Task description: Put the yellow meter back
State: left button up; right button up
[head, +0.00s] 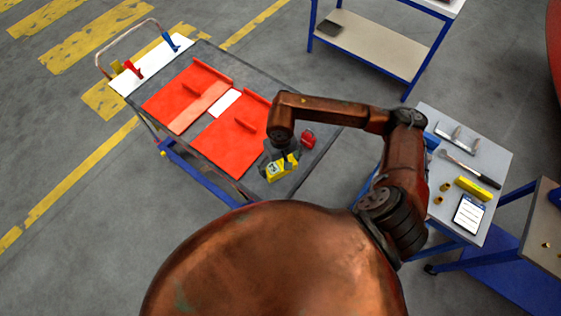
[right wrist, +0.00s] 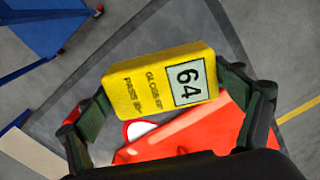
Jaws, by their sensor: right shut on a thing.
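The yellow meter (head: 281,167) is a small box with a pale display. In the right wrist view the meter (right wrist: 162,79) shows the number 64 and the words "GLOSS" and "PASS". My right gripper (head: 279,160) is shut on it, with one finger at each end of the meter in the right wrist view (right wrist: 172,92). The meter is over the near right corner of the dark cart top (head: 312,152). I cannot tell how high it is above the surface. My left gripper is not in view.
Red panels (head: 235,138) lie on the cart, with a small red object (head: 308,139) to the right. A side table (head: 487,160) at the right holds a dark-handled tool (head: 470,168), a yellow block (head: 473,188), small brass pieces and a tablet (head: 468,214). A blue-framed shelf (head: 375,45) stands behind.

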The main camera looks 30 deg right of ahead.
aim_at(280, 172)
jog(key=shift+f+b, duration=0.65)
jog(key=shift+f, duration=2.45)
jog(key=shift+f+b, duration=0.65)
jog(key=shift+b, duration=0.15)
jog(key=o, duration=1.5)
jog(key=shift+r, duration=0.1)
